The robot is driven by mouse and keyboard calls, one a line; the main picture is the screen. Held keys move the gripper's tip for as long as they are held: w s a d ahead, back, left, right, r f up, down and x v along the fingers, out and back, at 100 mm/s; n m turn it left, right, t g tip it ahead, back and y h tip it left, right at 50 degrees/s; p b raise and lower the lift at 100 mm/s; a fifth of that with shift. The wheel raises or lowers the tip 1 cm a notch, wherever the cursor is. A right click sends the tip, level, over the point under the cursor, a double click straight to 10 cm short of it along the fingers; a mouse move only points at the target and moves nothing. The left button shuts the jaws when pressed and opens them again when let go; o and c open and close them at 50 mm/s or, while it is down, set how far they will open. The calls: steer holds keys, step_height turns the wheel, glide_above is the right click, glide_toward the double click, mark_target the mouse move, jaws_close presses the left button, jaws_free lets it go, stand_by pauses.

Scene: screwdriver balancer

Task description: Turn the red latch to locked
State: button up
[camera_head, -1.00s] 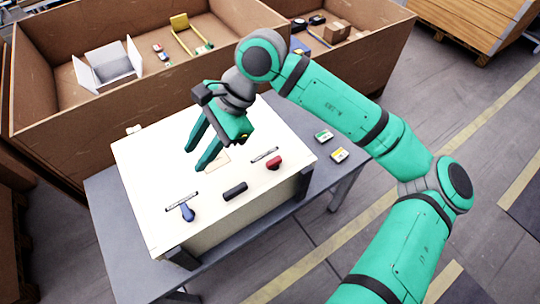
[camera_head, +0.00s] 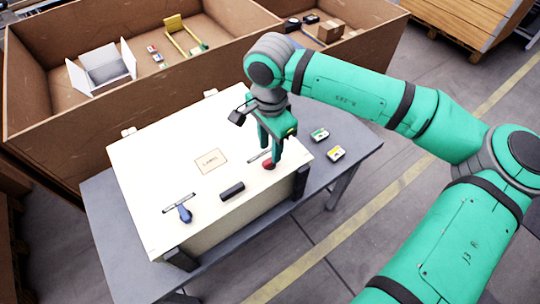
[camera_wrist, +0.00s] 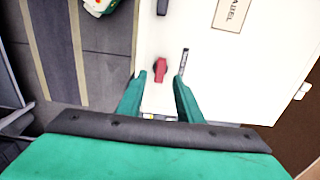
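The red latch (camera_head: 268,164) is a small red knob on the right part of the white case (camera_head: 150,160). In the wrist view the red latch (camera_wrist: 160,69) shows between and just beyond the fingertips, beside a dark slot strip (camera_wrist: 183,62). My gripper (camera_head: 271,158) points down above the latch, fingers apart. In the wrist view my gripper (camera_wrist: 160,76) is open and empty, with no visible contact. In the head view a finger partly hides the latch and its strip.
A blue latch (camera_head: 184,213) with its strip and a black handle (camera_head: 232,191) sit on the case, with a label (camera_head: 210,161) behind. Two small boxes (camera_head: 336,153) lie on the grey table (camera_head: 350,135) to the right. A large brown crate (camera_head: 40,110) stands behind.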

mark_target(270, 159)
steer(key=shift+w+f, duration=0.1)
steer(key=shift+f, duration=2.3)
steer(key=shift+d, duration=0.1)
jaws_close()
